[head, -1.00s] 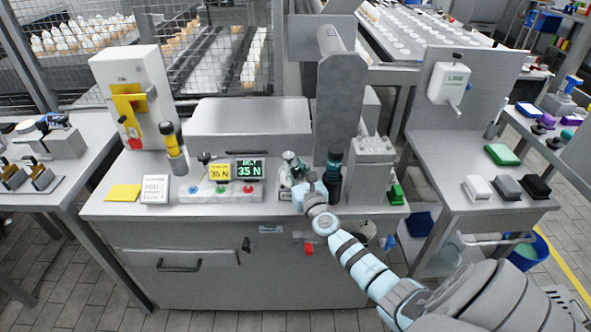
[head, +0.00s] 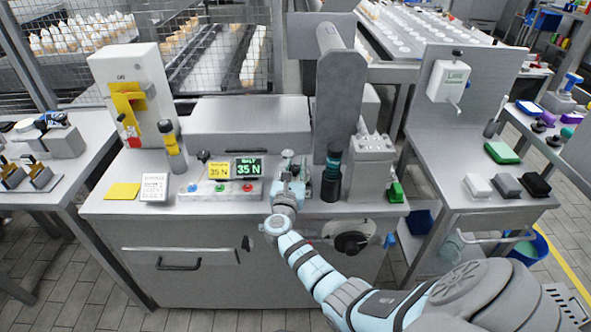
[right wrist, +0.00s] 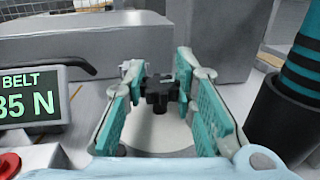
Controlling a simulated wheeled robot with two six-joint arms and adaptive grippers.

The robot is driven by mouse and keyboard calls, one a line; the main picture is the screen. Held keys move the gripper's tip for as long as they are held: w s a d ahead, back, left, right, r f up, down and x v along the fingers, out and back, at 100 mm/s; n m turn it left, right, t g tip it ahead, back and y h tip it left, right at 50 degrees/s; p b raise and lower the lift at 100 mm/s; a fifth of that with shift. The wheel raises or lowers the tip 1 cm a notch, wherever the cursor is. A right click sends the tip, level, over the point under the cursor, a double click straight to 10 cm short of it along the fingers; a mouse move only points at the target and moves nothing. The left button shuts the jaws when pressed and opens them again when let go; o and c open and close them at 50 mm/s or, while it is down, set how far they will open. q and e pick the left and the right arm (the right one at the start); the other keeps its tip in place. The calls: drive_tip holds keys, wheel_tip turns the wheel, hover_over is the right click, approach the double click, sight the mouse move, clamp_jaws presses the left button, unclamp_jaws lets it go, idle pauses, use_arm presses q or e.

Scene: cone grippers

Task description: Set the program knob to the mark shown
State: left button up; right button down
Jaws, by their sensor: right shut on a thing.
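My right gripper (head: 290,174) is at the machine's worktop, right of the green-lit display. In the right wrist view its teal finger pads (right wrist: 165,98) stand on either side of a black, lobed knob (right wrist: 157,92) and are shut on it. The knob sits over a pale round base (right wrist: 160,135). The display (head: 249,168) reads "BELT 35 N", and a yellow card (head: 219,171) beside it reads "35 N". A black round dial (head: 350,243) is on the cabinet front, below the worktop. I cannot read any mark at the gripped knob. My left gripper is not in view.
A dark cylinder with teal bands (head: 331,178) stands close right of my right gripper. A grey column (head: 338,110) rises behind it. A button box (head: 220,190) lies to the left.

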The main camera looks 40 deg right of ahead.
drive_tip(key=shift+f, duration=0.1)
idle(0.4)
drive_tip(key=c, duration=1.3)
unclamp_jaws()
drive_tip(key=shift+s+a, duration=0.2)
drive_tip(key=v, duration=1.1)
drive_tip(key=shift+a, duration=0.25)
drive_tip(key=shift+s, duration=0.2)
